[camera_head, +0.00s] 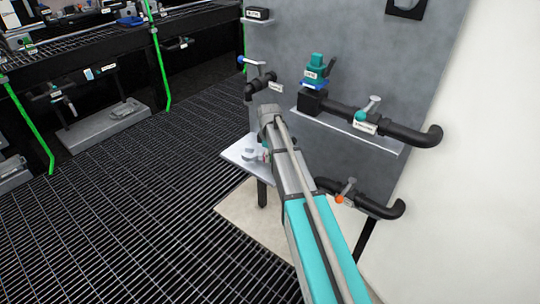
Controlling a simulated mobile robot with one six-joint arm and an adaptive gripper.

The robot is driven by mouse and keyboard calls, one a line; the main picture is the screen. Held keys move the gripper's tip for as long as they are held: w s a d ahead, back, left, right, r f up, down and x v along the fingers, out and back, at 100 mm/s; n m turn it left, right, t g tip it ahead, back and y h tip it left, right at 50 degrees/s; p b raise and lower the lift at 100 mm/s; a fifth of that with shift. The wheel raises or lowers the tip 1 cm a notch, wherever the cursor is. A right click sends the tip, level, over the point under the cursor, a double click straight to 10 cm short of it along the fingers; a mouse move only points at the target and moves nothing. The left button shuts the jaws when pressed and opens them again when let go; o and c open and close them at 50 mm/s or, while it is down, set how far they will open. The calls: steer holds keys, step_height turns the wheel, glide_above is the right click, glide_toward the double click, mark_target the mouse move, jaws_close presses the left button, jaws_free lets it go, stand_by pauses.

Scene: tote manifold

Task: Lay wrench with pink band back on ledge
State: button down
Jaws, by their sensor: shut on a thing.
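My grey and teal arm reaches up from the bottom right, its far end in front of the wall panel and over a small pale ledge (238,151). My gripper does not show clearly; the arm's end hides that spot. Small light-grey parts (250,155) show on or above the ledge beside the arm, with a tiny reddish patch at the arm's edge. I cannot tell whether these belong to a wrench, a fitting or my gripper. No wrench with a pink band can be made out.
A grey panel (290,50) carries black pipes (405,133), a teal valve (316,70) and a narrow shelf (355,132). An orange-tipped valve (341,198) sits on the lower right pipe. Dark grating floor (140,210) lies open to the left. Green posts (160,65) and benches stand behind.

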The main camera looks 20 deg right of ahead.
steer(key=shift+f+b, duration=0.65)
steer(key=shift+f, duration=0.05)
stand_by(0.7)
steer(key=shift+c, duration=1)
jaws_free()
